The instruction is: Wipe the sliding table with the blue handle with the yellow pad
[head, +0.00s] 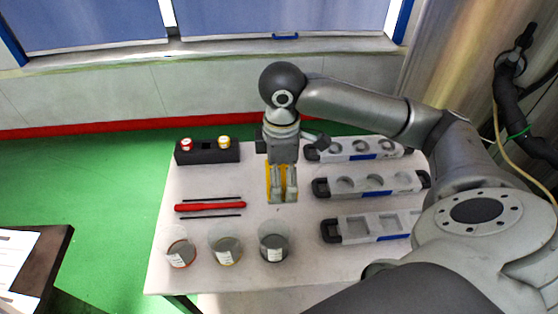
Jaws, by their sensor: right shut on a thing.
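The yellow pad (268,186) shows as yellow edges around the fingers of my right gripper (283,196). The gripper points down, shut on the pad, over the middle of the white table (305,232). The fingers hide most of the pad, and I cannot tell whether it touches the tabletop. A blue handle (285,36) sits at the bottom of the glazed panels (270,18) at the back, above a pale ledge (235,47). I cannot make out a sliding table at that handle. My left gripper is not in view.
Left of the gripper are a black holder (208,156) with red- and yellow-capped vials and a red tool (210,207) between dark rods. Three beakers, one of them dark (273,242), stand in front. Grey moulds (372,183) lie at right, partly behind my right arm.

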